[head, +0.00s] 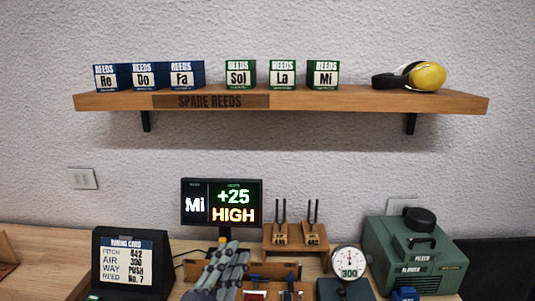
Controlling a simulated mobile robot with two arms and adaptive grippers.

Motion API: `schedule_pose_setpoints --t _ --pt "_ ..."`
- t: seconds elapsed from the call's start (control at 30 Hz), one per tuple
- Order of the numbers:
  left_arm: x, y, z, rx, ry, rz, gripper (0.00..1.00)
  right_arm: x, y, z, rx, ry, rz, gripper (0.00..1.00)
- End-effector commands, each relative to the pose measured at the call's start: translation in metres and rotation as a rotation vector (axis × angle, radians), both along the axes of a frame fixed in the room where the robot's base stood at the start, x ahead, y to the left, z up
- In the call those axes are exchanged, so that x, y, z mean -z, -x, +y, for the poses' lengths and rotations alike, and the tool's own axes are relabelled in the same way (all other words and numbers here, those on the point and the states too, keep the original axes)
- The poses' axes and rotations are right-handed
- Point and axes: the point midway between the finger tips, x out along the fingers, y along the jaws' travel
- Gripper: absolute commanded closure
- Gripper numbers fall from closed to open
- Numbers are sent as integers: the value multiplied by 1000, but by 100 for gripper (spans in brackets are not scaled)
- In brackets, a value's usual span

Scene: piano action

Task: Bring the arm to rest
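My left gripper (228,262) appears at the bottom centre of the head view as grey, jointed finger parts, slanting up in front of the work table. Its fingers overlap in this view, so I cannot tell whether they are open or shut, and nothing is clearly seen between them. The lower part of it is cut off by the frame. My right gripper is not in view.
A display (221,203) reads Mi, +25, HIGH. A wooden fork stand (296,238), dial gauge (349,262), green blower (415,255) and tuning card (129,262) surround the gripper. The wall shelf (330,101) above holds reed boxes (185,75) and yellow earmuffs (427,76).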

Motion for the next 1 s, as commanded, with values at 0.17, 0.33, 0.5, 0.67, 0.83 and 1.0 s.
schedule_pose_setpoints --t 0.17,0.33,0.5,0.67,0.83,1.0 --pt "112 25 69 -213 239 471 80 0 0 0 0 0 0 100" --pt "208 94 110 -392 407 887 80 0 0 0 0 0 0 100" --pt "265 170 125 -521 505 1197 80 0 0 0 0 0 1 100" --pt "295 237 131 -618 560 1429 80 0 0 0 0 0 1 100" --pt "327 267 131 -669 578 1558 80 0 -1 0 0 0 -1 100" --pt "374 259 129 -674 568 1574 80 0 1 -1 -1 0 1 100"
